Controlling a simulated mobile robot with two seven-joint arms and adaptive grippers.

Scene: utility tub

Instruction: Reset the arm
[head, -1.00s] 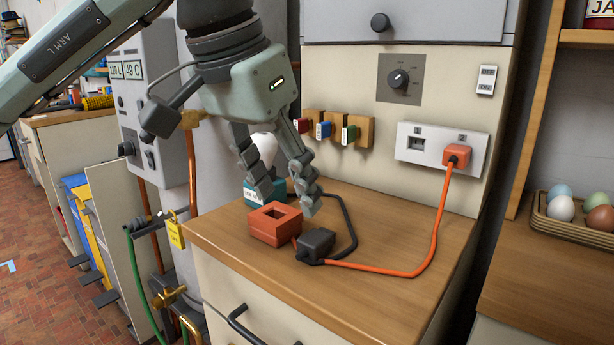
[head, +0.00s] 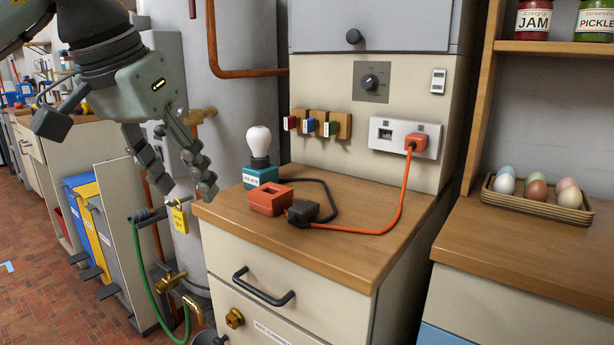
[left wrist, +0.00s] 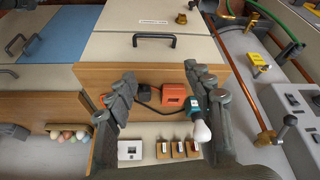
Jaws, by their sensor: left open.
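My left gripper (head: 180,197) is open and empty at the upper left of the head view. It hangs in the air to the left of the wooden counter (head: 340,255), clear of the things on it. In the left wrist view the open fingers of my left gripper (left wrist: 163,95) frame the counter, with nothing between them held. On the counter are an orange block with a square opening (head: 268,200), a black plug (head: 303,212) and a white bulb (head: 259,143) on a teal base (head: 260,176). My right gripper is not in view.
A basket of eggs (head: 537,205) stands on the right counter. A grey tank with a yellow tag (head: 179,216) and pipes stands near my left gripper.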

